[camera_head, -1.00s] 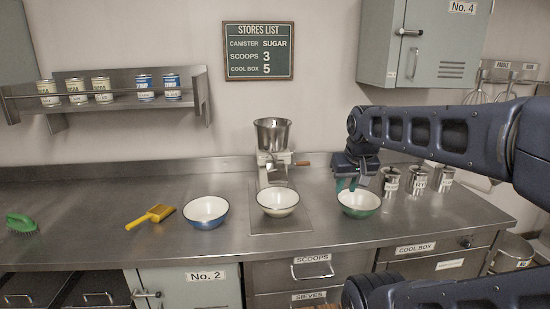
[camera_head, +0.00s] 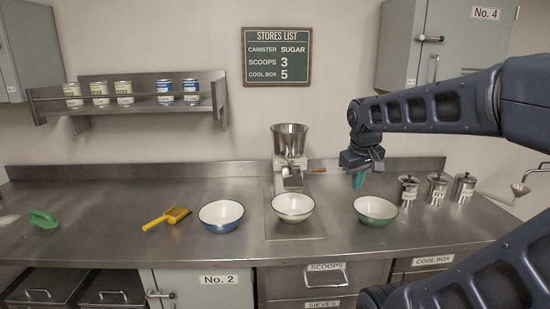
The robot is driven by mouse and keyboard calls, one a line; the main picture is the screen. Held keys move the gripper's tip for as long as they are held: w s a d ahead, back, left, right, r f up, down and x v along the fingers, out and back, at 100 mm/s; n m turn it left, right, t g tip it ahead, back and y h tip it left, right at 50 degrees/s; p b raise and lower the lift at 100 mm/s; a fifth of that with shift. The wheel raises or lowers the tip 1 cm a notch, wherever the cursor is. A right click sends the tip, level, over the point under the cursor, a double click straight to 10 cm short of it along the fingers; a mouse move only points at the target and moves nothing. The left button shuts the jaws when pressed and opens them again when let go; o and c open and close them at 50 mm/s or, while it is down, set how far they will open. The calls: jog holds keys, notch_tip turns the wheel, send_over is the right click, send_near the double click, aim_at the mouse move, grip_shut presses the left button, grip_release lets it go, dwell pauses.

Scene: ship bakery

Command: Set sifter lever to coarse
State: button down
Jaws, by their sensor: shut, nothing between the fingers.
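The sifter (camera_head: 289,150) stands at the back of the steel counter, with a metal hopper on a pale body. A lever with a reddish-brown grip (camera_head: 317,170) sticks out from its right side. Its setting marks are too small to read. A cream bowl (camera_head: 293,207) sits below and in front of the sifter. My gripper (camera_head: 359,181), with teal fingers, points down to the right of the lever, apart from it. It is shut and empty, above and behind the green bowl (camera_head: 376,210).
A blue bowl (camera_head: 221,215) and a yellow scoop (camera_head: 166,218) lie left of the cream bowl. Labelled metal canisters (camera_head: 437,189) stand right of my gripper. A green brush (camera_head: 44,220) is at far left. The counter between the lever and my gripper is clear.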

jog(key=w+a+r+n+g+h, duration=0.1)
jog(key=w+a+n+h, duration=0.2)
jog(key=w, duration=0.4)
jog(key=w+a+n+h, duration=0.1)
jog(key=w+a+n, duration=0.3)
jog(key=w+n, duration=0.15)
jog(key=w+a+r+n+g+h, duration=0.1)
jog(key=w+a+n+h, duration=0.15)
jog(key=w, duration=0.55)
jog(key=w+a+f+n+t+h, duration=0.1)
jog(key=w+a+n, duration=0.4)
jog(key=a, duration=0.7)
jog(key=w+a+f+n+t+h, duration=0.2)
jog(key=w+a+f+n+h, duration=0.2)
jog(key=a, duration=0.8)
jog(key=w+f+n, duration=0.1)
jog(key=w, duration=0.1)
jog(key=shift+w+f+t+h, duration=0.3)
jog(key=shift+w+f+h, duration=0.05)
jog(key=shift+w+f, duration=0.05)
jog(key=w+r+x, duration=0.1)
jog(key=r+x, duration=0.1)
jog(key=x, duration=1)
jog(key=shift+d+r, duration=0.2)
jog(key=shift+d, duration=0.45)
